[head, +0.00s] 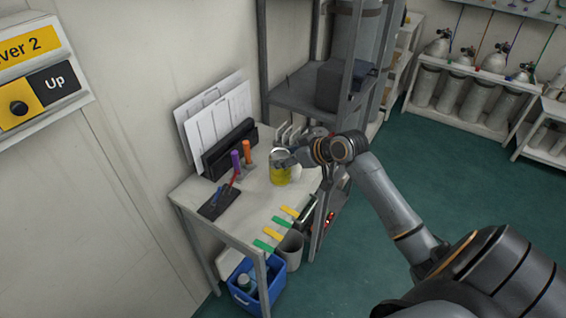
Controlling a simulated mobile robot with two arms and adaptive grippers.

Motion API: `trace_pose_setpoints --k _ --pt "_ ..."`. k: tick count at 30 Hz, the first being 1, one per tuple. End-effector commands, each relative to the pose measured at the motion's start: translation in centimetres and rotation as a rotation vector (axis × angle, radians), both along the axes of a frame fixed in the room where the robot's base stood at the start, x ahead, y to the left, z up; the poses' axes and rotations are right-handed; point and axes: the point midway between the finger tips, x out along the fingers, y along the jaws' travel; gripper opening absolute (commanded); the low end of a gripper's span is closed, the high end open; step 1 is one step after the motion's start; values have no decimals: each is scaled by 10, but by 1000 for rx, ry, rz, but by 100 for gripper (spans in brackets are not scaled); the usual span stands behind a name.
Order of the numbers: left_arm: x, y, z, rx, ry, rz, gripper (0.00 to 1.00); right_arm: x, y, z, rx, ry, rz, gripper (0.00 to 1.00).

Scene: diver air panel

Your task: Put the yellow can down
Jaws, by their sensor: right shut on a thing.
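The yellow can (280,175) has a pale upper part and stands out over the white bench top (258,212). My right gripper (281,159) reaches in from the right and is shut on the can near its upper part. The can looks upright. I cannot tell whether its base touches the bench or is a little above it. My left gripper is not in the head view.
Purple and orange upright handles (236,160) stand left of the can. Green and yellow tags (272,234) lie at the bench's front right edge. A grey shelf rack (300,100) rises behind. A blue crate (245,285) sits below. Bare bench lies in front of the can.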

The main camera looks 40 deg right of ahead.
Motion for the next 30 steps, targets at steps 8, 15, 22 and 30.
trace_pose_setpoints --k 8,15,22,30 --pt "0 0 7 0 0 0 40 18 -1 -20 3 0 -1 0" --pt "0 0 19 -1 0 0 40 16 -1 -47 1 -3 -1 0" --pt "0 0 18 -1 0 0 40 16 -2 -48 -1 -3 0 0" --pt "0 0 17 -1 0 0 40 15 -1 -52 0 1 0 83"
